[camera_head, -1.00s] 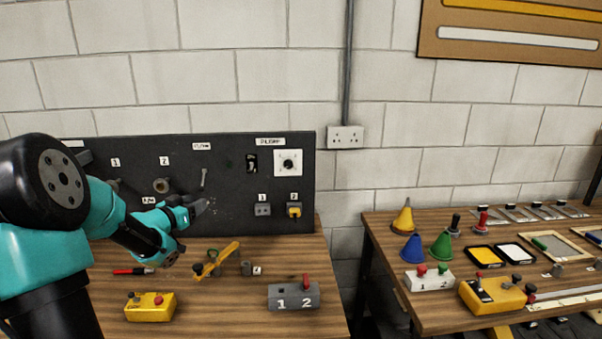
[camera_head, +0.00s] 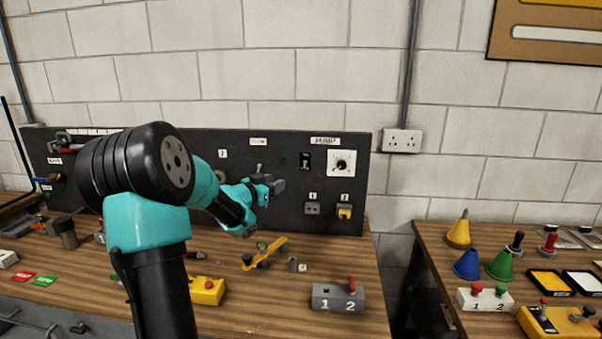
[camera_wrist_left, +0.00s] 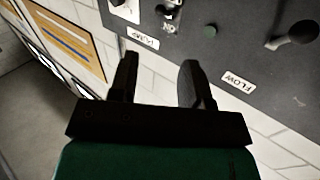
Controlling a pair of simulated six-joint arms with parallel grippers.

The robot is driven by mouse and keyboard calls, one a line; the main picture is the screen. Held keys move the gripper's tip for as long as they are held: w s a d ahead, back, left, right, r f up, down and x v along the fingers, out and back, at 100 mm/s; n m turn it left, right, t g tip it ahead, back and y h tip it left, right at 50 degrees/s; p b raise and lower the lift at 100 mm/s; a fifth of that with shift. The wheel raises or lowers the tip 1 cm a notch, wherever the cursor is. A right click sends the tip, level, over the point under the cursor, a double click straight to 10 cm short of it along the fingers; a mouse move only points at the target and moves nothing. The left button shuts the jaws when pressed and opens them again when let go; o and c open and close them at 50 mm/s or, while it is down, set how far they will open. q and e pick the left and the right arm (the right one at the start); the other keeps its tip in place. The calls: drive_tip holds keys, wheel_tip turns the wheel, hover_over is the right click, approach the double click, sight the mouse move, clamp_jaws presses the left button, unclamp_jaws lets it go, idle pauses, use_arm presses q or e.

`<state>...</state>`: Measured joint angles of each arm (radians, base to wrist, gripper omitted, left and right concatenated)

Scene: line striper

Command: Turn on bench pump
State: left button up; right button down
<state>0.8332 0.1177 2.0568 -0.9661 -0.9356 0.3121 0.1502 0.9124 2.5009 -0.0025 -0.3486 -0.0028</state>
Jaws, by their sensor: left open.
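The dark upright panel (camera_head: 300,215) carries a PUMP label (camera_head: 325,141) above a small black switch (camera_head: 305,161) and a white square plate with a round dark knob (camera_head: 342,163). My left gripper (camera_head: 275,187) is in front of the panel, below and left of the switch, and holds nothing. In the left wrist view its two fingers (camera_wrist_left: 159,65) are apart and empty. There the PUMP label (camera_wrist_left: 142,37) lies beyond the fingertips, with switch hardware (camera_wrist_left: 170,18) partly cut off at the top edge. My right gripper is not in view.
A FLOW label (camera_wrist_left: 238,80) and a rod-like lever (camera_wrist_left: 293,35) are beside the fingers. Sockets marked 1 and 2 (camera_head: 328,208) sit low on the panel. A yellow-handled valve (camera_head: 265,252) and a grey switch box (camera_head: 338,298) stand on the bench. A second table (camera_head: 425,240) is right.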

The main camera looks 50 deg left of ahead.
use_arm(q)
drive_tip(key=w+a, duration=0.1)
drive_tip(key=w, duration=1.2)
drive_tip(key=shift+a, duration=0.25)
clamp_jaws()
